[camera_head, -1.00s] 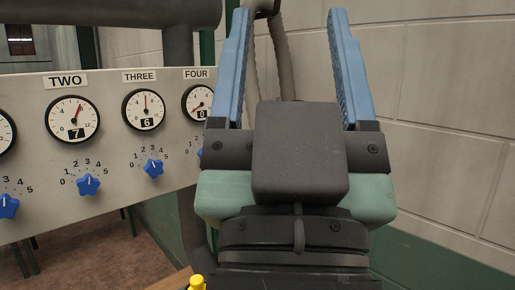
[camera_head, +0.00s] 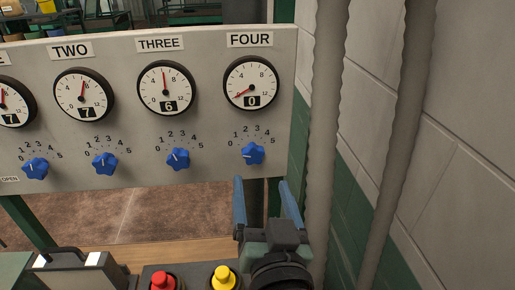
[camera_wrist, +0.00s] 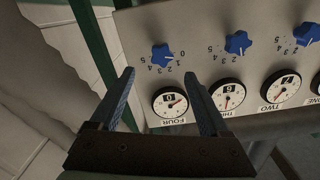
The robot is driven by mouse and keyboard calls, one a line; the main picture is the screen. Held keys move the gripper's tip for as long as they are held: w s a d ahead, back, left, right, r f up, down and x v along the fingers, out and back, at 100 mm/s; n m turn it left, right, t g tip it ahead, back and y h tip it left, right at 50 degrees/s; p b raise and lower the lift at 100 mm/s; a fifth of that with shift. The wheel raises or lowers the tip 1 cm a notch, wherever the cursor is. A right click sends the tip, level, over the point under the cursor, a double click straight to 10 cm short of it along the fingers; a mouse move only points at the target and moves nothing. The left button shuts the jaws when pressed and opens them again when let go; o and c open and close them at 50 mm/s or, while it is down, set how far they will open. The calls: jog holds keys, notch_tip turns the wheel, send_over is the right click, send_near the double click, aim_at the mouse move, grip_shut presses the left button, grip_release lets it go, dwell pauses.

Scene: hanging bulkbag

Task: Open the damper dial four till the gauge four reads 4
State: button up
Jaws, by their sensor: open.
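The damper dial four (camera_head: 253,153) is a blue star-shaped knob under gauge four, on a 0 to 5 scale. Gauge four (camera_head: 250,86) shows 0 in its window, with its red needle at the low left. My gripper (camera_head: 266,190) is open and empty, just below dial four in the head view, its two blue fingers pointing up. In the wrist view the panel appears upside down; dial four (camera_wrist: 162,55) and gauge four (camera_wrist: 169,103) lie ahead of and between my fingers (camera_wrist: 158,78). Nothing touches the dial that I can see.
Gauges two (camera_head: 83,92) and three (camera_head: 165,88) read 7 and 6, with blue dials beneath. Thick grey pipes (camera_head: 330,120) stand close on the right before a block wall. A red button (camera_head: 162,281) and a yellow button (camera_head: 223,277) are at the bottom.

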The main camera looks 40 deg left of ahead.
aim_at(255, 156)
jog(key=p+x, duration=0.2)
jog(key=x, duration=0.6)
jog(key=shift+w+a+r+p, duration=0.1)
jog(key=shift+w+a+p, duration=0.05)
jog(key=shift+a+p, duration=0.25)
jog(key=shift+c, duration=0.2)
grip_shut()
jog(key=shift+m, duration=0.3)
jog(key=shift+d+m+p, duration=0.1)
jog(key=shift+m+p, duration=0.8)
jog(key=shift+m, duration=1.7)
jog(key=shift+o, duration=0.2)
grip_release()
